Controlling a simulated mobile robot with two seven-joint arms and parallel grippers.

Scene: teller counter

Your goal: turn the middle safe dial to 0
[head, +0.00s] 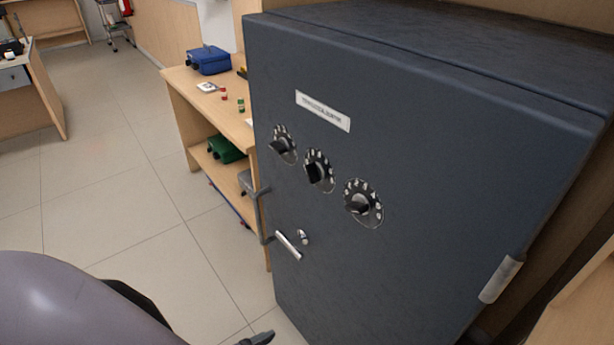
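The middle safe dial (318,171) is a round dark plate with pale marks around its rim and a dark knob on it. It sits between the left dial (283,145) and the right dial (363,204) in a slanting row on the dark blue-grey safe door (430,150). The marks are too small to read. My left arm fills the lower left corner. A dark tip at the bottom edge appears to be part of my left gripper (258,339), well below the dials and apart from the safe. Its opening is hidden. My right gripper is not in view.
A handle (288,245) and a keyhole (303,237) are below the dials. A wooden shelf unit (183,100) with a blue bag (208,60) on top stands left of the safe. The tiled floor is clear at left. A hinge (501,279) is at the door's right edge.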

